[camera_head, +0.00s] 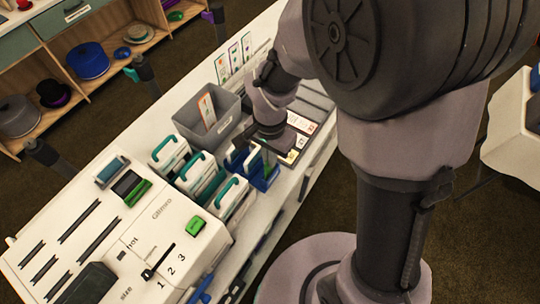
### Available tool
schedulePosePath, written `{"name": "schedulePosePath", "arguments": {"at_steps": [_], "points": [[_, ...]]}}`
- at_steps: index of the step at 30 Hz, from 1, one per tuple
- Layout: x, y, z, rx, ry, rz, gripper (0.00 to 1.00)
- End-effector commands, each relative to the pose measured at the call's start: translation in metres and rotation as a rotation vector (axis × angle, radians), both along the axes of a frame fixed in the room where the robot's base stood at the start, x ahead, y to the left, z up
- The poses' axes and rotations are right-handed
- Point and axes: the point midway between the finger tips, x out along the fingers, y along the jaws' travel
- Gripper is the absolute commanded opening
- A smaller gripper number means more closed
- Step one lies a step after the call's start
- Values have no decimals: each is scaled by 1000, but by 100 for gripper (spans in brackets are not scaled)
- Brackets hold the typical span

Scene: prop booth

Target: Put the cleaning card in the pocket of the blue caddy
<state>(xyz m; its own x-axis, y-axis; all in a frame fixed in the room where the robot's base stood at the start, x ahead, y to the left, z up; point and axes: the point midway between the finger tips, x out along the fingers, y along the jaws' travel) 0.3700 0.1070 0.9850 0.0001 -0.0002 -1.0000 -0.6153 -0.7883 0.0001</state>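The blue caddy (263,182) stands on the white counter, at the right end of a row of caddies. My gripper (259,148) is above and partly in front of it, pointing down. My gripper's dark body hides the top of the caddy. A small greenish piece (268,160) shows just under my gripper, at the blue caddy; I cannot tell whether it is a card or part of the caddy. The fingertips are too small and covered to tell whether they hold anything. I cannot single out the cleaning card for certain.
White caddies with teal handles (197,172) stand left of the blue one. A grey bin (185,118) holding an upright card (206,108) is behind. A tray with cards (302,123) lies to the right. A cream machine (120,240) fills the near left counter.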

Motion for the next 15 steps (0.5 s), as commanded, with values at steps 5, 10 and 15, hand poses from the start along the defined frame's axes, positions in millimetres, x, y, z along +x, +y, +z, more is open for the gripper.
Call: {"name": "schedulePosePath", "arguments": {"at_steps": [5, 10, 15], "points": [[0, 0, 0, 0, 0, 0, 17], [0, 0, 0, 0, 0, 0, 29], [0, 0, 1, 0, 0, 0, 29]]}}
